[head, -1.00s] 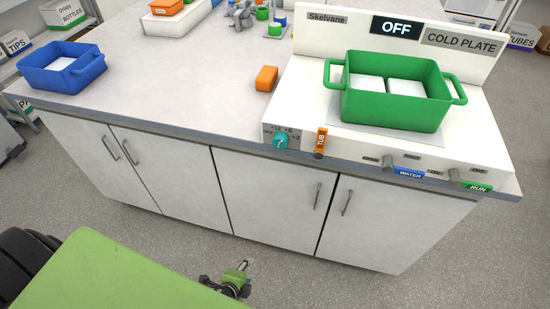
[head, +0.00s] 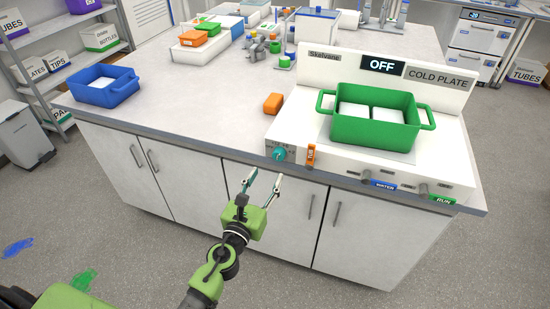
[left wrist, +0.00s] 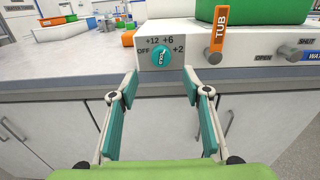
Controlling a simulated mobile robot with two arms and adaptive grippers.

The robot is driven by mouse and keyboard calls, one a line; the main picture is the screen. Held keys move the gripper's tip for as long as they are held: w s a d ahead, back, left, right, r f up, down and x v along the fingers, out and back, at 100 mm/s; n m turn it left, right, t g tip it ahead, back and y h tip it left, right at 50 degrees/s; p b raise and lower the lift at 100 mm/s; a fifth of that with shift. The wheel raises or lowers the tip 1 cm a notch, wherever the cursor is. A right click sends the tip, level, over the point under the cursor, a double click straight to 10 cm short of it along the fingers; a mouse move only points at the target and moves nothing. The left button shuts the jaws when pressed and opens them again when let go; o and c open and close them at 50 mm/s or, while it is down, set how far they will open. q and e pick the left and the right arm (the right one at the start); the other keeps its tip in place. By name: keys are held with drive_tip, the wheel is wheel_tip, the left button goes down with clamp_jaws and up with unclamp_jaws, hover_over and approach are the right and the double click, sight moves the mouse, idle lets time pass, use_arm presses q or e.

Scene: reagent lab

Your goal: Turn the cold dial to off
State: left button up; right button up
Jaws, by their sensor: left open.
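The teal cold dial (head: 279,154) is on the front left of the white cold plate (head: 290,125). In the left wrist view the dial (left wrist: 161,54) has OFF, +12, +6 and +2 printed around it; its lettering is turned sideways, and I cannot tell surely which mark it points to. The back panel's display (head: 384,65) reads OFF. My left gripper (head: 263,184) is open and empty, in front of and below the dial, apart from it. In the left wrist view its fingertips (left wrist: 159,82) straddle the space below the dial. My right gripper is out of view.
An orange TUB tag (head: 311,155) is just right of the dial. A green tub (head: 375,130) stands on the plate. An orange block (head: 273,103) lies left of the plate. A blue bin (head: 104,92) stands at the left. Cabinet doors are below the counter edge.

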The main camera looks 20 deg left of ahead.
sight(278, 157)
use_arm(q)
drive_tip(key=w, duration=0.8)
drive_tip(key=shift+w+d, duration=0.25)
drive_tip(key=shift+w, duration=0.1)
drive_tip(key=c, duration=1.1)
